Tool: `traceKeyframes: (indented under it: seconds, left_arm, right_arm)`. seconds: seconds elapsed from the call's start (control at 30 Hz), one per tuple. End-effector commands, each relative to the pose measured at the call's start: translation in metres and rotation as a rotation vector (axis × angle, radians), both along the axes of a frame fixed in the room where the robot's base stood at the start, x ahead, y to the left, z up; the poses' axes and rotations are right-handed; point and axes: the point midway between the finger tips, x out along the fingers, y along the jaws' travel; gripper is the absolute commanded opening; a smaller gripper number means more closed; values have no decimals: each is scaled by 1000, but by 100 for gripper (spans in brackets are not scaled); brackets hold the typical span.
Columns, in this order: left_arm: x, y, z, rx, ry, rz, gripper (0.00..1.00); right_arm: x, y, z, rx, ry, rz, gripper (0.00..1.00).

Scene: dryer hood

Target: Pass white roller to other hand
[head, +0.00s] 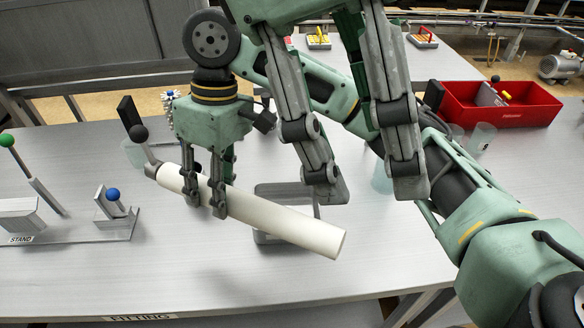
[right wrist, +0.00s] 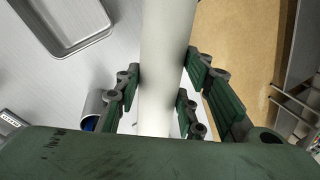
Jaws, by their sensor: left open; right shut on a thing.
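The white roller (head: 275,218) is held above the table in the head view, tilted so that its right end is nearer and lower. In the right wrist view the roller (right wrist: 166,70) runs between the green finger pads (right wrist: 163,95). My left gripper (head: 367,193) is open and empty, fingers pointing down, in front of the camera, to the right of my right gripper. It appears above the roller's right end in the picture.
A grey tray (head: 262,237) lies on the table behind the roller. A stand (head: 118,230) with a blue ball (head: 113,194) and a green-ball lever (head: 7,140) are at left. A red bin (head: 520,112) and clear cups (head: 481,138) are at right. The front table strip is clear.

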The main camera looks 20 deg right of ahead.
Motion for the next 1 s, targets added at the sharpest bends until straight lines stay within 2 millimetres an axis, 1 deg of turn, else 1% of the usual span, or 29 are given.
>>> traceKeyframes:
  seconds: [0.03, 0.07, 0.1, 0.17, 0.2, 0.3, 0.4, 0.5, 0.63, 0.73, 1.0]
  left_arm:
    - [-6, 2, -13, 76, -98, -19, 59]
    - [-7, 4, -22, 118, -152, -29, 59]
    - [-3, 7, -35, 183, -228, -43, 59]
    - [12, 11, -59, 285, -339, -66, 59]
    - [25, 13, -73, 337, -388, -84, 59]
    - [55, 17, -99, 439, -481, -126, 59]
    - [77, 22, -115, 510, -539, -161, 59]
    - [89, 25, -124, 550, -572, -183, 59]
    - [96, 28, -133, 566, -583, -191, 59]
    - [99, 31, -145, 566, -583, -191, 59]
    - [114, 44, -193, 565, -580, -190, 59]
  right_arm:
    - [0, 0, 1, 1, -2, 0, 0]
    - [0, 0, 1, 1, -2, 0, 0]
    - [0, 0, 1, 1, -2, 0, 0]
    - [0, 0, 1, 1, -2, 0, 0]
    - [0, 0, 1, 1, -2, 0, 0]
    - [0, 0, 1, 1, -2, 0, 0]
    - [0, 0, 1, 1, -1, -1, 0]
    - [0, 0, 1, 1, -1, -1, 0]
    - [0, 0, 1, 1, -2, 0, 0]
    - [0, 0, 1, 1, -2, 0, 0]
    - [0, 0, 1, 1, -2, 0, 0]
